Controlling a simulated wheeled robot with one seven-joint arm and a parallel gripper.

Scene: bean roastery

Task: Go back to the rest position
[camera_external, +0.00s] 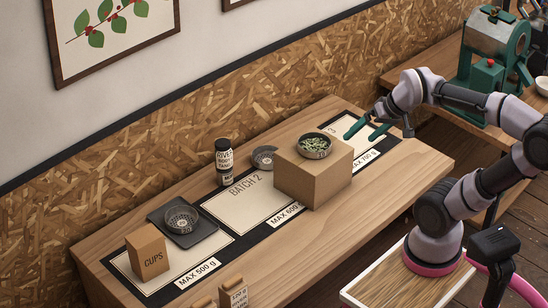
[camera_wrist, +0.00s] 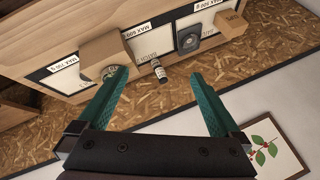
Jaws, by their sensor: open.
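My gripper (camera_external: 359,137) has two green fingers. It hangs in the air near the right end of the table, to the right of the cardboard box (camera_external: 312,178). In the wrist view my gripper (camera_wrist: 158,76) has its fingers wide apart with nothing held between them. The wrist view looks at the table, the chipboard wall and a framed picture at a steep tilt. My arm reaches in from the right in the external view.
A bowl of green beans (camera_external: 315,146) sits on the cardboard box. A green machine (camera_external: 490,70) stands behind my arm.

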